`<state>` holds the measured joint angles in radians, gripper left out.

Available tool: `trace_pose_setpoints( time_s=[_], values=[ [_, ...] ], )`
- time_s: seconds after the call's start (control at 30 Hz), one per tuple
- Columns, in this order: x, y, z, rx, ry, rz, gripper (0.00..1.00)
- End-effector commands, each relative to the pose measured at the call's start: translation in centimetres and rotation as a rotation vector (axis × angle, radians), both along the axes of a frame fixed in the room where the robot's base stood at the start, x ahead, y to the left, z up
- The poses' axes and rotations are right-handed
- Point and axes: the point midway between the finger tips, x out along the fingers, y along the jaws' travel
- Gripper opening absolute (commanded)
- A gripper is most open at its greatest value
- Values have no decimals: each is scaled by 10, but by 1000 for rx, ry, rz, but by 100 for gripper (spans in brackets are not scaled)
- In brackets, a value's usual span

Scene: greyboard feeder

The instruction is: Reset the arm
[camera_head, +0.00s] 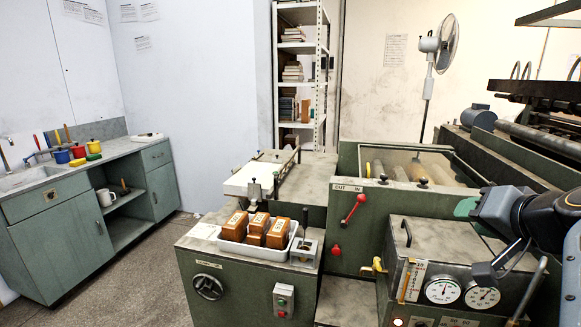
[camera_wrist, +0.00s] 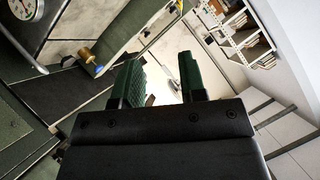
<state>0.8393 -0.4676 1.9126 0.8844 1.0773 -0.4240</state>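My arm comes in from the right edge in the head view, over the grey-green machine. My gripper (camera_head: 465,207) is at its left end, with a green finger showing near the machine's upright panel. In the wrist view my gripper (camera_wrist: 161,75) has two green ribbed fingers set apart, with a clear gap between them. Nothing is seen held between them. How far the fingers stand from the machine cannot be told exactly.
The control box (camera_head: 452,265) with dials sits below my arm. A red lever (camera_head: 353,209) stands on the panel to the left. A white tray (camera_head: 262,250) holds several brown blocks (camera_head: 278,232). A fan (camera_head: 437,45) and shelves (camera_head: 302,70) stand behind. Floor at left is clear.

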Motion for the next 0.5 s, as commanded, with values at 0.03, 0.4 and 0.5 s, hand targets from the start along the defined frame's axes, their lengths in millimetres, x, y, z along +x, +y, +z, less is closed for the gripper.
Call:
trace_pose_setpoints(
  time_s=[0.03,0.4,0.5],
  values=[
    [3,10,-5,3,37,23,38],
    [-6,101,-87,-104,424,236,38],
    [-21,127,-112,-197,537,315,38]
  ],
)
